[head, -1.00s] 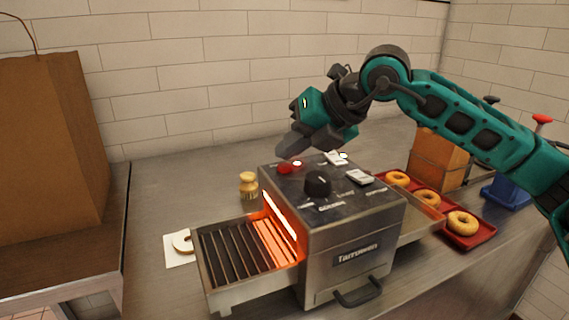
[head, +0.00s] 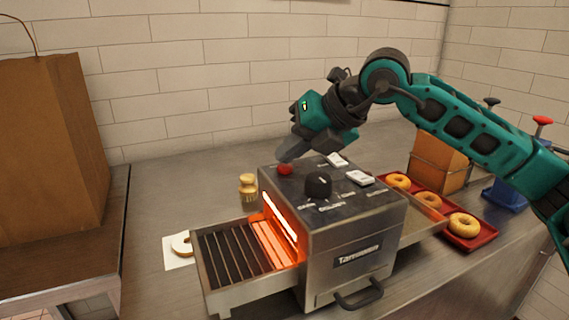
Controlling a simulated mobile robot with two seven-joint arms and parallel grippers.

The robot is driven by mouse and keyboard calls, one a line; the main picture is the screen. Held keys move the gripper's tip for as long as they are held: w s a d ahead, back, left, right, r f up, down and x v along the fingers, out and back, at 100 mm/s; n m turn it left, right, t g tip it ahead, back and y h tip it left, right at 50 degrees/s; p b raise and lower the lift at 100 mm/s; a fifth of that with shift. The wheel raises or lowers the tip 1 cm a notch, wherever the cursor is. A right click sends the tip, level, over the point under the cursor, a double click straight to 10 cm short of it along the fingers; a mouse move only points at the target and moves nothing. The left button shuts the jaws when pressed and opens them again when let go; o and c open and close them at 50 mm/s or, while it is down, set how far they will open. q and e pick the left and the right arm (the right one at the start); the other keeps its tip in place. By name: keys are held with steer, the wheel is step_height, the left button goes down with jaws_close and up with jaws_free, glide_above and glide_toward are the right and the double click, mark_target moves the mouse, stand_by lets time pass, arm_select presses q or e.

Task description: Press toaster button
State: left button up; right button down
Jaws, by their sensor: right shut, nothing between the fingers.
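The toaster (head: 335,245) is a metal box with a glowing orange opening and a slatted rack (head: 232,255) on its left side. On its top are a red button (head: 285,170) at the back left corner, a black knob (head: 318,185) and two white switches (head: 359,178). My right gripper (head: 283,156) is shut and empty, tilted down to the left. Its tips are just above and behind the red button; I cannot tell whether they touch it. My left gripper is not in view.
A red tray (head: 484,236) with bagels stands right of the toaster, with a brown box (head: 437,160) and a blue object (head: 507,194) behind. A small wooden item (head: 248,187) and a bagel piece (head: 182,244) on paper lie left. A brown bag (head: 45,150) stands far left.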

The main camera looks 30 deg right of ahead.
mark_target(290, 167)
steer(key=shift+r, duration=0.2)
step_height(290, 167, up, 6)
steer(key=p, duration=0.4)
steer(key=shift+p, duration=0.3)
stand_by(0.4)
